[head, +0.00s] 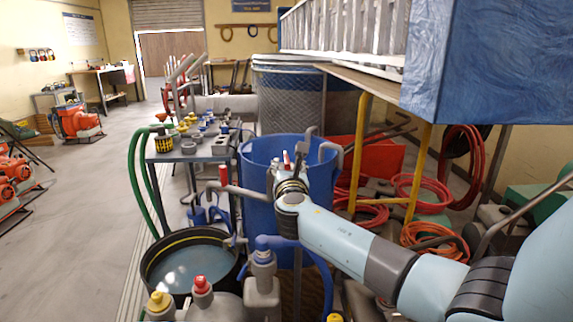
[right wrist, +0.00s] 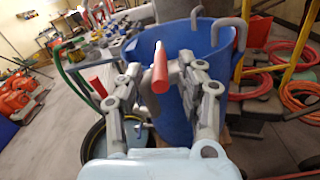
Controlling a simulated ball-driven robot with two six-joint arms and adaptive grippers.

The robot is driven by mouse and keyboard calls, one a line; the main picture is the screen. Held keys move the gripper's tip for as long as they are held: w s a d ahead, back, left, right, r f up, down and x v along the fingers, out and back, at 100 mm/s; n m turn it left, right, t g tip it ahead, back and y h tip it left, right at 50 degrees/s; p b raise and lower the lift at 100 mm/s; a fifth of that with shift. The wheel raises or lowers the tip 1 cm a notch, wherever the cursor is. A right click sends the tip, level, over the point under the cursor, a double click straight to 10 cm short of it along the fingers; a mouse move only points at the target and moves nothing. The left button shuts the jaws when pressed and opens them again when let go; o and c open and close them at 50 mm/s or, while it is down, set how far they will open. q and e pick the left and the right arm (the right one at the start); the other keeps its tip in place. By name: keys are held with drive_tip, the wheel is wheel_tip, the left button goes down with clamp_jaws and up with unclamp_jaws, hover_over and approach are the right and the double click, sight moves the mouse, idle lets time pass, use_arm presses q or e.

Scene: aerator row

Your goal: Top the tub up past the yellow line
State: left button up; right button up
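The black tub (head: 187,264) stands on the floor at lower left in the head view, with water inside and a yellow line around its inner wall, above the water. A grey pipe with a red handle (head: 223,175) rises beside it; a red handle also shows at left in the right wrist view (right wrist: 98,87). My right gripper (head: 287,162) is in front of the blue barrel (head: 262,210). In the right wrist view its fingers (right wrist: 160,75) are spread, with another red lever (right wrist: 160,67) between them and gaps seen at both sides. My left gripper is out of view.
A bench with small parts (head: 190,150) and a green hose (head: 140,185) lie behind.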

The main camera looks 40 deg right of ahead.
drive_tip(key=shift+x, duration=1.3)
clamp_jaws()
